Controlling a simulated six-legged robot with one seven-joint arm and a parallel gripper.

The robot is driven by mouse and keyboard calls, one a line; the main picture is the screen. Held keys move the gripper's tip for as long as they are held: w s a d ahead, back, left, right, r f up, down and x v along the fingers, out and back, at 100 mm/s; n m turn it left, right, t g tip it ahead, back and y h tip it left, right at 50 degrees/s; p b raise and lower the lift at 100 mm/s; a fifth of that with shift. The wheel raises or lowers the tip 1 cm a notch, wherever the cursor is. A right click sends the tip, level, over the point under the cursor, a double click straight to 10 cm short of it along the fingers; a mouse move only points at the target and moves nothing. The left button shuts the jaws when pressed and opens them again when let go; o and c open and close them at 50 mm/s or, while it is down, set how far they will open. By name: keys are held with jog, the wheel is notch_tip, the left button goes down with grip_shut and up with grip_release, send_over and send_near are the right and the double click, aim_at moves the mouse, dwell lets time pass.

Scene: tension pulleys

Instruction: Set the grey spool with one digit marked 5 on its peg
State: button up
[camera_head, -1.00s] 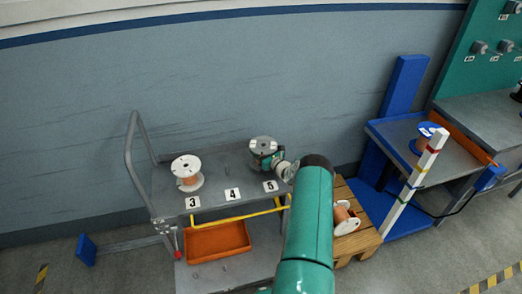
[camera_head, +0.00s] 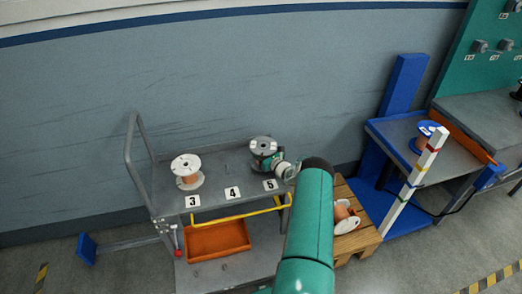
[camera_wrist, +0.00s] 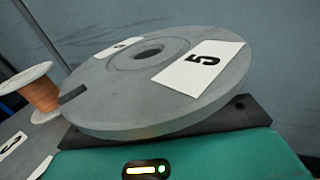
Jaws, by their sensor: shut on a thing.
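The grey spool (camera_head: 263,145) is over the right end of the cart's top shelf, behind the label 5 (camera_head: 270,185). In the wrist view its upper flange (camera_wrist: 120,75) fills the middle, slightly tilted in the picture, with a white tag marked 5 and a second pale tag. My gripper (camera_head: 265,160) is shut on the spool below that flange; its dark jaws show at the flange's edge in the wrist view. The peg at label 5 is hidden by the spool and gripper, so I cannot tell whether the spool is around it or above it.
A white spool with copper winding (camera_head: 187,171) stands at label 3 on the cart (camera_head: 210,168). The place behind label 4 (camera_head: 232,193) is clear. An orange tray (camera_head: 218,238) is below. A copper spool (camera_head: 345,215) lies on a wooden pallet (camera_head: 366,238) to the right.

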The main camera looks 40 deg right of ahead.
jog(key=shift+f, duration=0.8)
jog(key=shift+f, duration=0.2)
jog(key=shift+f, duration=0.15)
jog(key=shift+f, duration=0.1)
dwell(0.6)
jog(key=o, duration=1.5)
jog(key=shift+c, duration=0.2)
jog(key=shift+f, duration=0.1)
jog(key=shift+s, duration=0.1)
